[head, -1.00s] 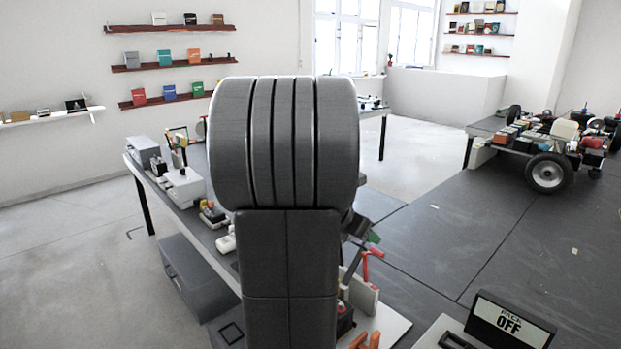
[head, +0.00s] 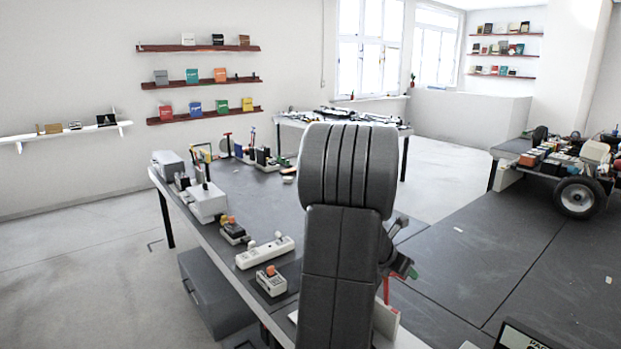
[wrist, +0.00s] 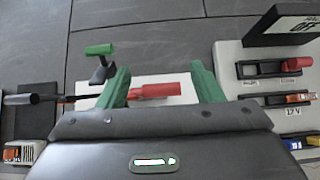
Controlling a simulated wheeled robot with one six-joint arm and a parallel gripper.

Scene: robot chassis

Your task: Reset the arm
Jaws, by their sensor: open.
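My gripper (wrist: 160,90) shows in the wrist view with its two green fingers spread apart and nothing held between them. A red handle (wrist: 158,90) lies over a white plate in the gap between the fingers, and I cannot tell its distance from them. A green-ended black lever (wrist: 100,52) stands just left of the fingers. Part of the red handle (head: 386,290) shows beside the arm.
A white panel (wrist: 229,60) with black and red connectors and an OFF sign (wrist: 292,26) stands right of the gripper. The workbench (head: 255,200) carries a white power strip (head: 265,252) and small devices. A wheeled chassis (head: 579,198) sits at the right.

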